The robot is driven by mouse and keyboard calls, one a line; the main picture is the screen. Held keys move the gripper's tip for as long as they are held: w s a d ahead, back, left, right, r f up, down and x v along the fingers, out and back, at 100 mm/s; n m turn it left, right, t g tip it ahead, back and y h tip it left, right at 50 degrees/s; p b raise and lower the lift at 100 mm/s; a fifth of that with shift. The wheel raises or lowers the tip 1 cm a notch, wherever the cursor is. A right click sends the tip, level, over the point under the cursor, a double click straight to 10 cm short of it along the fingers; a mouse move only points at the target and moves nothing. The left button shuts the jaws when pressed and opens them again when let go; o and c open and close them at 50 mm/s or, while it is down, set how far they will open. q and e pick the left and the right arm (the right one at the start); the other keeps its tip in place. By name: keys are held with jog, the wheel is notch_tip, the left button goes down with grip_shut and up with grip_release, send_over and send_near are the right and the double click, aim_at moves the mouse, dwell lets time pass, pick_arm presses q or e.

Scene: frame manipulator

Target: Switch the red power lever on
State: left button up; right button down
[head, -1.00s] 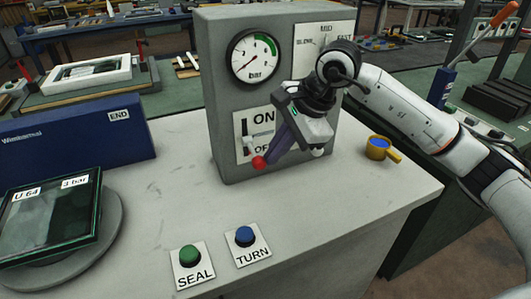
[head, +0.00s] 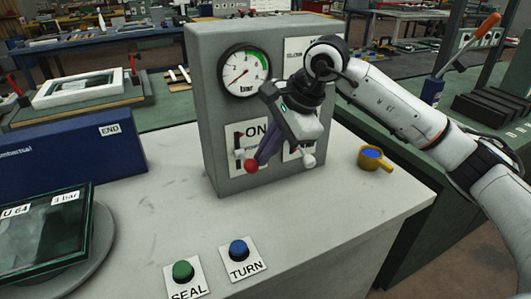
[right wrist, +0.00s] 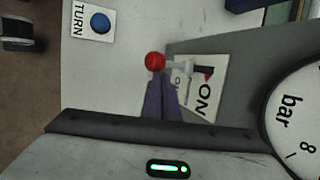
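The power lever's red ball (head: 251,166) stands out in front of the ON/OFF plate on the grey gauge box. It sits low, around the OFF end, and the OFF word is mostly covered. In the right wrist view the red ball (right wrist: 155,62) has a pale stem running right toward the plate. My right gripper (head: 258,158) has its purple fingers together, with the tips just right of the ball. In the wrist view the fingertips (right wrist: 160,82) end close below ball and stem; whether they touch is unclear. My left gripper is not in view.
The gauge (head: 244,70) is above the lever. A pale knob (head: 308,160) is close right of my right gripper. A yellow cup (head: 375,159) stands at the right. Green SEAL (head: 183,270) and blue TURN (head: 238,249) buttons are in front. The tabletop between is clear.

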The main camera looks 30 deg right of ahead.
jog(key=shift+r, duration=0.15)
jog(key=shift+r+p, duration=0.55)
jog(key=shift+r, duration=0.1)
jog(key=d+f+b, duration=0.2)
jog(key=d+b, duration=0.1)
jog(key=d, duration=0.1)
notch_tip(320, 180, up, 9)
jog(key=d, duration=0.2)
jog(key=shift+p, duration=0.35)
